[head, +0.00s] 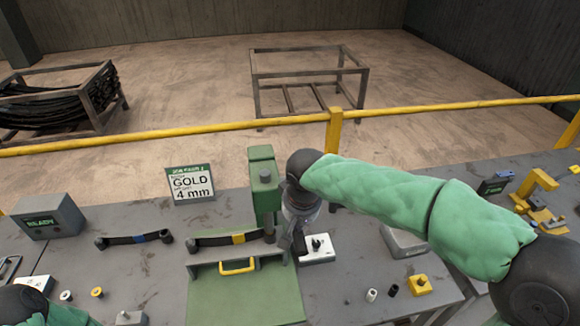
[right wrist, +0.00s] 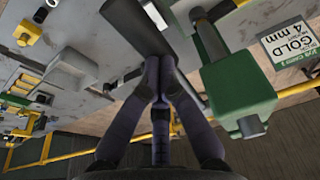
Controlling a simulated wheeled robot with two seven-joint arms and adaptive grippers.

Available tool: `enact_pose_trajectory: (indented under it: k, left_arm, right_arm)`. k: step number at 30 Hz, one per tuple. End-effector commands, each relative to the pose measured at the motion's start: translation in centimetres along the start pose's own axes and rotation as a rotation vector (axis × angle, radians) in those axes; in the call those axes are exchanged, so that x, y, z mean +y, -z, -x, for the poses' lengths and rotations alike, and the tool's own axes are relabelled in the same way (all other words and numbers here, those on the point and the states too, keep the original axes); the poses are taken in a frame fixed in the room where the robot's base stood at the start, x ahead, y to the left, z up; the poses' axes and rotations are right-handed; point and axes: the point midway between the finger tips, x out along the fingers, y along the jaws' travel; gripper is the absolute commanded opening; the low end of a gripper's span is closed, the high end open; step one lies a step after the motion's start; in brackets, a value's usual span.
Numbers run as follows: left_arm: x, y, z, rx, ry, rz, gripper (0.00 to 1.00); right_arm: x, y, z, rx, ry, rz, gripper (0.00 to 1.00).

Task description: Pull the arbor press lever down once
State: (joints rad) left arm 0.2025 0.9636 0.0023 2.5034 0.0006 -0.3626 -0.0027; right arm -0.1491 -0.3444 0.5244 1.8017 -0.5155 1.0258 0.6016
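The green arbor press (head: 265,178) stands on the bench at the middle of the head view, with a green base plate in front. Its head (right wrist: 238,88) shows at the right of the right wrist view. My right gripper (head: 297,232) is at the right side of the press column, pointing down. In the right wrist view its fingertips (right wrist: 160,62) are closed together on a dark bar, the press lever (right wrist: 138,27). The fingers hide part of the lever. My left gripper is out of view; only part of that arm shows at the lower left.
A sign reading GOLD 4 mm (head: 190,184) stands behind. A white switch box (head: 317,249) sits right of the press. A yellow rail (head: 200,133) runs behind.

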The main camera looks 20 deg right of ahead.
Motion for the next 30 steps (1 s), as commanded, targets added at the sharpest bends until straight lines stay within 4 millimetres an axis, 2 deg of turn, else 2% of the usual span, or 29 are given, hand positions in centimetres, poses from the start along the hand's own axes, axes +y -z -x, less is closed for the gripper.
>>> enact_pose_trajectory:
  k: [5,11,30]
  left_arm:
    - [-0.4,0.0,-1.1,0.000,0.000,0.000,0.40]
    - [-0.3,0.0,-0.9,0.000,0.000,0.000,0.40]
    - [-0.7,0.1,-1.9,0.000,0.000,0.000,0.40]
  right_arm:
    - [0.0,-0.2,-1.6,-0.001,-0.001,0.001,0.00]
    - [0.0,-0.2,-1.4,-0.001,-0.001,0.001,0.00]
    - [0.0,-0.6,-2.8,-0.006,-0.002,0.002,0.00]
